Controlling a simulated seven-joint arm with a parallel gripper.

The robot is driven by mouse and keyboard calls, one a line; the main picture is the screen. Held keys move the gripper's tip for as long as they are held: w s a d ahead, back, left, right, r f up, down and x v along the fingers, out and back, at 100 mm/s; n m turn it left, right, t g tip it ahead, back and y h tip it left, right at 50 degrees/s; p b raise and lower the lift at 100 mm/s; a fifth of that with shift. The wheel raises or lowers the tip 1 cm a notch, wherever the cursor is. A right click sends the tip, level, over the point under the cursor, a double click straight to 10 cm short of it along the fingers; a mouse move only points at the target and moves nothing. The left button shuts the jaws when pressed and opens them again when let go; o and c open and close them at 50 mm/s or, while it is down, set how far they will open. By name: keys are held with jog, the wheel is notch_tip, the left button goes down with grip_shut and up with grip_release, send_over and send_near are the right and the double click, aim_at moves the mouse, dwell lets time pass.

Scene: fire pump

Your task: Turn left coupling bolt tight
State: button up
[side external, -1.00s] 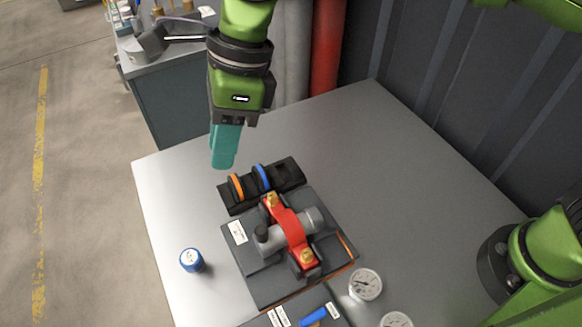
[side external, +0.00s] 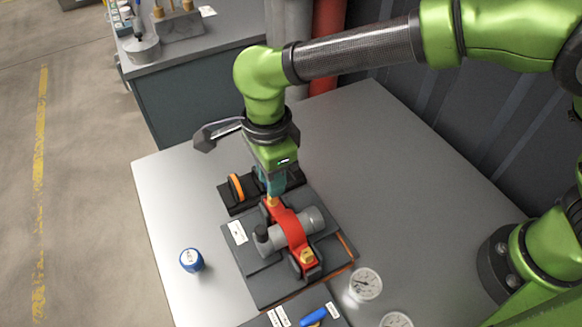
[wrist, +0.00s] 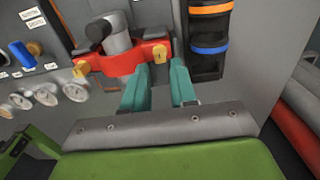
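A red coupling clamp (side external: 288,226) sits across a grey pipe fitting and carries two brass-yellow bolts. The bolt at its far left end (side external: 271,201) is just below my gripper (side external: 272,190); the other bolt (side external: 307,257) is at the near right end. In the wrist view the teal fingers of my gripper (wrist: 160,66) stand apart with a gap between them. One bolt (wrist: 160,52) shows just beyond that gap, against the red clamp (wrist: 120,62). I cannot tell whether the fingers touch it. The other bolt (wrist: 80,69) is clear at the left.
A black rack (side external: 241,203) with an orange ring (side external: 236,187) stands behind the clamp; a blue ring (wrist: 211,48) shows in the wrist view. A blue cap (side external: 191,260) stands at left. Gauges (side external: 365,284) and a blue-handled valve (side external: 314,316) lie in front. The table's right side is clear.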

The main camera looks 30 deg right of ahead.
jog(key=shift+f, duration=1.95)
grip_shut()
